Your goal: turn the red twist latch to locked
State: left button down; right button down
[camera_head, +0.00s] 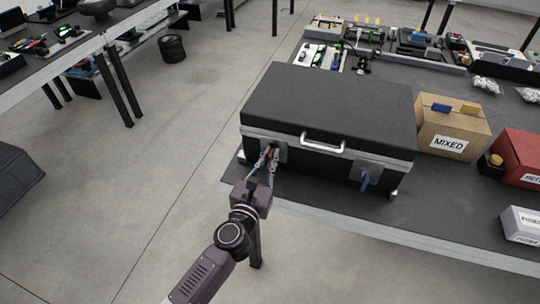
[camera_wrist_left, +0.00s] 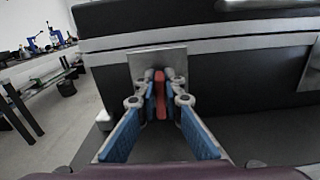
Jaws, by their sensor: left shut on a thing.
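A large black case (camera_head: 330,105) with a silver band and a silver handle (camera_head: 322,143) stands closed on the dark table. The red twist latch (camera_wrist_left: 160,88) sits on a metal plate (camera_wrist_left: 150,62) at the left of the case's front. In the left wrist view the latch's red lever stands upright. My left gripper (camera_head: 268,160) is at this latch, its blue-padded fingers shut on the red lever from both sides; in the head view the fingers mostly hide it. A blue latch (camera_head: 366,179) on the right of the case's front hangs downward. My right gripper is out of view.
A cardboard box marked MIXED (camera_head: 453,125), a red bin (camera_head: 520,157) and a white box (camera_head: 523,222) stand right of the case. Tools and trays (camera_head: 370,45) lie behind it. The table's front edge (camera_head: 400,236) runs just before the case.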

pick_arm(q)
jog(key=m+p, duration=0.1)
jog(key=m, duration=0.2)
jog(key=shift+d, duration=0.15)
jog(key=m, duration=0.1)
jog(key=m+p, duration=0.1)
jog(key=m, duration=0.3)
jog(key=shift+s+d+f+p, duration=0.2)
jog(key=shift+d+p, duration=0.1)
jog(key=shift+p, duration=0.1)
jog(key=m, duration=0.4)
jog(key=m+p, duration=0.1)
jog(key=shift+d+f+m, duration=0.15)
jog(key=shift+f+m, duration=0.15)
jog(key=shift+m, duration=0.1)
jog(key=shift+f+m, duration=0.25)
jog(key=shift+m, duration=1.55)
jog(key=c, duration=2)
grip_release()
jog(key=shift+c, duration=0.2)
jog(key=v, duration=1.2)
